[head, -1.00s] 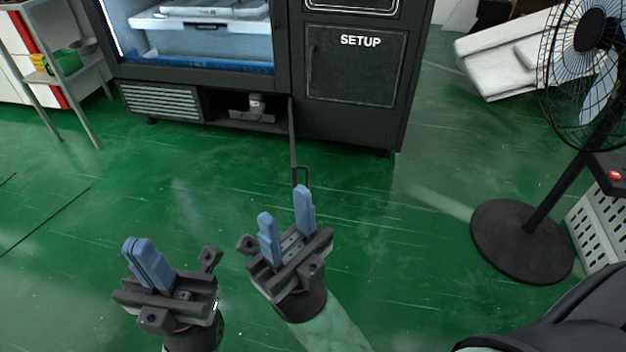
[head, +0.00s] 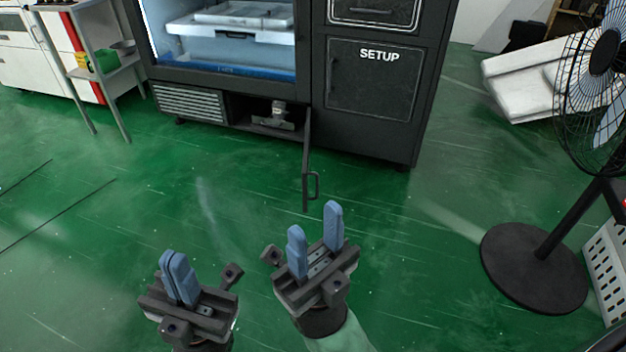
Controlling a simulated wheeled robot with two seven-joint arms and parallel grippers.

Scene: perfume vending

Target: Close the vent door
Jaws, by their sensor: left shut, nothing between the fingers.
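The vent door (head: 306,150) is a thin dark panel, swung open and seen nearly edge-on. It sticks out from the lower front of the black machine. Its handle (head: 314,186) is a dark loop near the free end. The open compartment (head: 240,112) beside it shows a small grey-white object (head: 279,112) inside. My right gripper (head: 315,241) is open and empty, a little nearer than the handle and apart from it in the picture. My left gripper (head: 178,276) is shut and empty, lower and to the left.
The black vending machine (head: 368,135) stands behind, with a SETUP panel and a slatted vent (head: 190,103). A fan (head: 535,265) on a round base stands at the right. A shelf (head: 105,75) stands at the left. The green floor (head: 200,190) between is clear.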

